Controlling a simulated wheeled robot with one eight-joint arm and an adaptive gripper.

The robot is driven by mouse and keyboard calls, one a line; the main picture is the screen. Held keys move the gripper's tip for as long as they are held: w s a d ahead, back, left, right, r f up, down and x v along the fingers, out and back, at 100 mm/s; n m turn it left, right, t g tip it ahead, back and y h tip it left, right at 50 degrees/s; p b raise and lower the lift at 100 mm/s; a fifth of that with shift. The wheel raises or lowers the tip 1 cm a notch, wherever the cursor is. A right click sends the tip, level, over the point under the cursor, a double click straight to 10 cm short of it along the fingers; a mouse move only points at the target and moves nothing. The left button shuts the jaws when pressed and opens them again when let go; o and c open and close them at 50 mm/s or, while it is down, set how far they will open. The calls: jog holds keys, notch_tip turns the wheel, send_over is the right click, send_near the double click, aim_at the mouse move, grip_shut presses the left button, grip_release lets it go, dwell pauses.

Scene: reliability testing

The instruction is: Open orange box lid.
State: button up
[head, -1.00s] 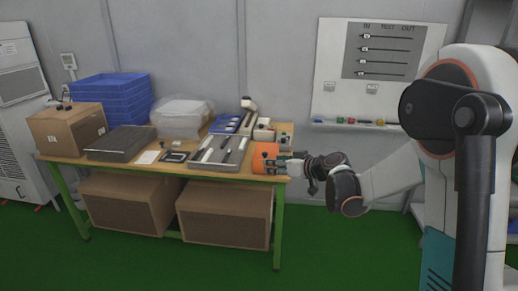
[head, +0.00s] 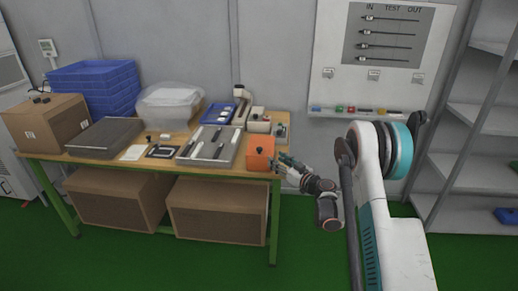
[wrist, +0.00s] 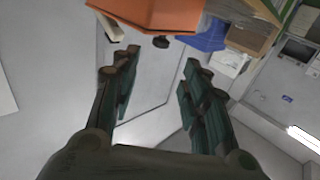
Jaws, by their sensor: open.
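The orange box (head: 260,153) stands at the front right corner of the table. A small dark knob shows on its face. The box looks closed in the head view, but it is too small to be sure. My gripper (head: 281,161) is just right of the box, with its fingers pointing up and left toward it. In the wrist view my gripper (wrist: 158,76) is open, with nothing between its fingers. The orange box (wrist: 150,13) fills the top of that view, beyond the fingertips, with the dark knob (wrist: 161,42) below its edge.
A grey tray with tools (head: 230,161) sits left of the orange box. A microscope-like device (head: 240,104) and small boxes stand behind it. Blue crates (head: 95,86) and a cardboard box (head: 46,122) are at the far left. A shelf (head: 480,120) stands at right; floor in front is clear.

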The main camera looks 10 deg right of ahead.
aim_at(261, 150)
jog(key=b+x, duration=0.3)
jog(key=x, duration=0.9)
jog(key=shift+w+a, duration=0.1)
jog(key=shift+w, duration=0.2)
grip_shut()
